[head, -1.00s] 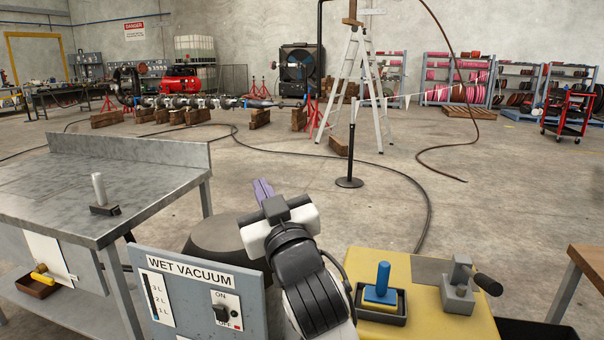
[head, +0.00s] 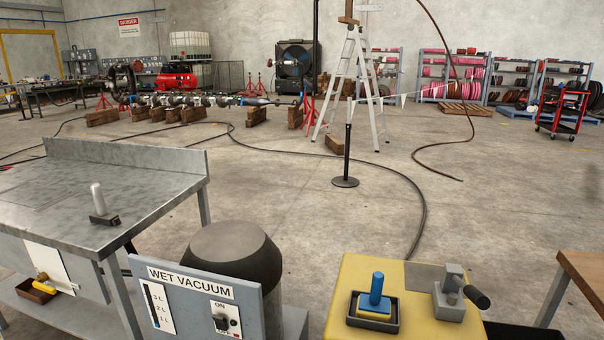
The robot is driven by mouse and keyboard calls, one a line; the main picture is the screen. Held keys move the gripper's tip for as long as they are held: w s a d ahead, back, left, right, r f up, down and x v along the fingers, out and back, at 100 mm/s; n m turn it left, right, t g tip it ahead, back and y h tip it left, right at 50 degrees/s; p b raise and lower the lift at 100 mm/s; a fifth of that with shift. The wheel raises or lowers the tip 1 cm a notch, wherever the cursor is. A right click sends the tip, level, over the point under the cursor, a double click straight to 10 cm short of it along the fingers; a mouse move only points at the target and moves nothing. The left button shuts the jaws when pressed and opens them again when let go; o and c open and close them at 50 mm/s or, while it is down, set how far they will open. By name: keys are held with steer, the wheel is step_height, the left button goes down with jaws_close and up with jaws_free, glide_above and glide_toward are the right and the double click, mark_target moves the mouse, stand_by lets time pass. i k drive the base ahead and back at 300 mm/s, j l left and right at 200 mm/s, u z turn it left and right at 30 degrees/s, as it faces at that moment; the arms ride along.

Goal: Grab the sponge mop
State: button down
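A blue block with an upright blue cylindrical handle (head: 377,289), which looks like the sponge mop, sits in a shallow dark tray (head: 352,320) on the yellow-topped stand (head: 420,325) at the lower right of centre. The handle points up and stands clear above the tray rim. My gripper is not in view.
A grey clamp-like device with a black knob (head: 455,295) is right of the tray. The wet vacuum panel (head: 185,300) and its dark round drum (head: 235,255) stand left. A metal table (head: 130,195) holds a white-handled tool (head: 100,203). A wooden table edge (head: 580,275) is at right.

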mark_target(372, 307)
steer(key=i+z, duration=0.55)
steer(key=z, duration=0.15)
steer(key=i+j+z, duration=0.15)
steer(key=z, duration=0.2)
steer(key=i, duration=0.1)
